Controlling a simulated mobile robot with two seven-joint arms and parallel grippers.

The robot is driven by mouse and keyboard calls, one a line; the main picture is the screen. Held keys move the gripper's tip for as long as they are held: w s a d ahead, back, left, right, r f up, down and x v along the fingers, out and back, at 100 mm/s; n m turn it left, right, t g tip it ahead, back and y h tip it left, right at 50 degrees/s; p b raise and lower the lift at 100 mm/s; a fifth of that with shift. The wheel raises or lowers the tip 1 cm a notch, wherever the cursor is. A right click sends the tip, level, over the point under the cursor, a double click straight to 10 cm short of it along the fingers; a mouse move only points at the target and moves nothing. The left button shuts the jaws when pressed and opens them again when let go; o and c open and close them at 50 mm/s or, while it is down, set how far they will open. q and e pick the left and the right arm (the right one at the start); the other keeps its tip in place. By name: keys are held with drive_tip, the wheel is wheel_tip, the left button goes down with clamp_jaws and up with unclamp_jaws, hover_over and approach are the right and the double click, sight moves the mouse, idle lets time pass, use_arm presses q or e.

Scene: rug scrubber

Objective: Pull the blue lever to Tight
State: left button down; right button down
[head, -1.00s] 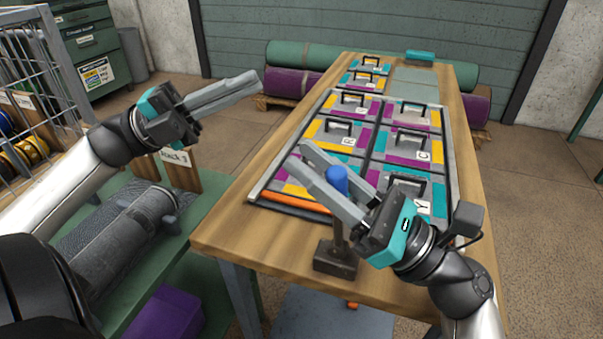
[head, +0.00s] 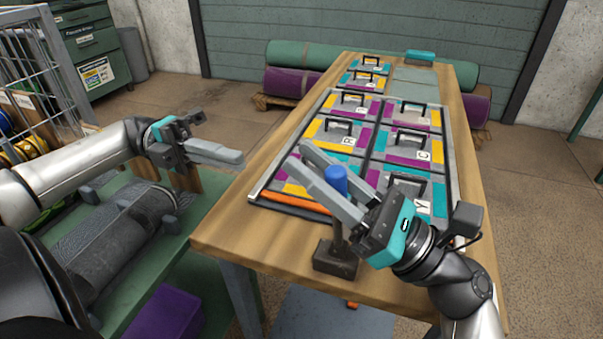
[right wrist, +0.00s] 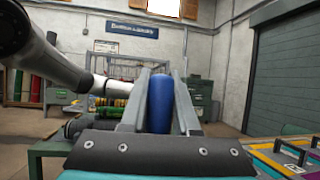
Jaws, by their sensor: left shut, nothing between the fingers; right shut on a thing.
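The blue lever (head: 337,181) has a blue knob on a dark upright post. Its dark base (head: 335,259) stands on the near part of the wooden table. My right gripper (head: 325,180) is shut on the blue knob, with one finger on each side. In the right wrist view the blue knob (right wrist: 160,103) stands upright between the fingers. My left gripper (head: 240,157) is shut and empty, left of the table and apart from the lever. I see no "Tight" marking in these views.
A framed tray (head: 262,184) of coloured tiles with black handles lies on the wooden table (head: 240,220) beyond the lever. An orange bar (head: 295,203) lies at its near edge. A green bench (head: 205,215) with a grey roll (head: 125,225) stands at the left.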

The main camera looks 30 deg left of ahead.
use_arm(q)
drive_tip(key=w+d+r, duration=0.1)
drive_tip(key=d, duration=1)
drive_tip(key=shift+d, duration=0.35)
use_arm(e)
drive_tip(key=shift+a+f, duration=0.1)
drive_tip(key=shift+f, duration=0.4)
use_arm(q)
drive_tip(key=shift+r, duration=0.15)
drive_tip(key=shift+d+r+y, duration=0.15)
drive_tip(key=shift+d+y, duration=0.15)
drive_tip(key=shift+d, duration=0.45)
use_arm(e)
drive_tip(key=shift+s+r, duration=0.1)
drive_tip(key=c, duration=1)
unclamp_jaws()
drive_tip(key=shift+r, duration=0.1)
drive_tip(key=o, duration=0.3)
drive_tip(key=shift+r, duration=0.15)
drive_tip(key=shift+o, duration=0.2)
